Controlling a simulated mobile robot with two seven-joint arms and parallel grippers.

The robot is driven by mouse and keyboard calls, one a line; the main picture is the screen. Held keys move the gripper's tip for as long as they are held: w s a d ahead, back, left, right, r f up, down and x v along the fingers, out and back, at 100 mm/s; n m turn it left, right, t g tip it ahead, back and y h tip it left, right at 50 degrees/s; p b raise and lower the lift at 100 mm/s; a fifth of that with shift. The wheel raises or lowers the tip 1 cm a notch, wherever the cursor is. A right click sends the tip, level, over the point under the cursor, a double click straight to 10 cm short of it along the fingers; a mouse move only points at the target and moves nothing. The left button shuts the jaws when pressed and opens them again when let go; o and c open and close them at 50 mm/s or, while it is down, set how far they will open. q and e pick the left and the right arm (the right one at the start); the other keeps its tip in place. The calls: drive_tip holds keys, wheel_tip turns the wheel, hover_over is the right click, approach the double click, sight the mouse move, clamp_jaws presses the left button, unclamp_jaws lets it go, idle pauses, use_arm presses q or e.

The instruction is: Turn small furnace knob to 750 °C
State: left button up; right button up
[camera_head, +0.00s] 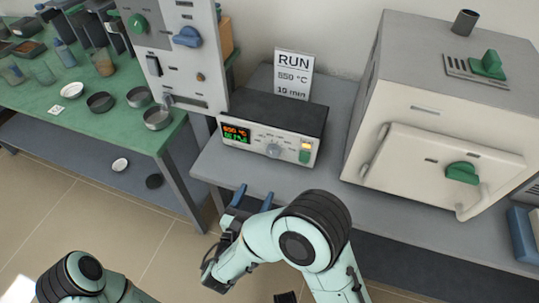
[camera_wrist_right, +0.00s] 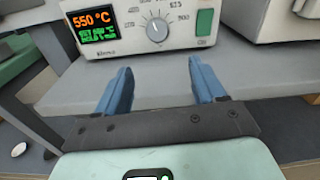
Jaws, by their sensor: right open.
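The small furnace control box (camera_head: 283,121) stands on the grey bench, dark on top with a pale front. Its knob (camera_head: 273,151) is round and grey, and shows in the right wrist view (camera_wrist_right: 157,30) with a dial scale around it. The display (camera_head: 236,132) shows 550 °C in orange in the right wrist view (camera_wrist_right: 94,23), with green digits below. My right gripper (camera_head: 253,192) is open and empty, in front of and apart from the box; its blue fingers (camera_wrist_right: 160,70) point toward the knob. My left arm shows at the lower left, its gripper out of view.
A large white furnace (camera_head: 420,130) with green handles stands to the right. A sign (camera_head: 293,75) reading RUN stands behind the box. A tall panel (camera_head: 180,55) and a green table (camera_head: 100,85) with dishes and beakers are to the left. The bench's front strip is clear.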

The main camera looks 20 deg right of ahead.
sight(272, 154)
drive_tip(key=x, duration=0.8)
drive_tip(key=r+x, duration=0.1)
drive_tip(key=x, duration=0.4)
drive_tip(key=shift+w+a+b, duration=0.15)
drive_tip(key=shift+w+b, duration=0.05)
drive_tip(key=shift+b, duration=0.15)
drive_tip(key=c, duration=1.1)
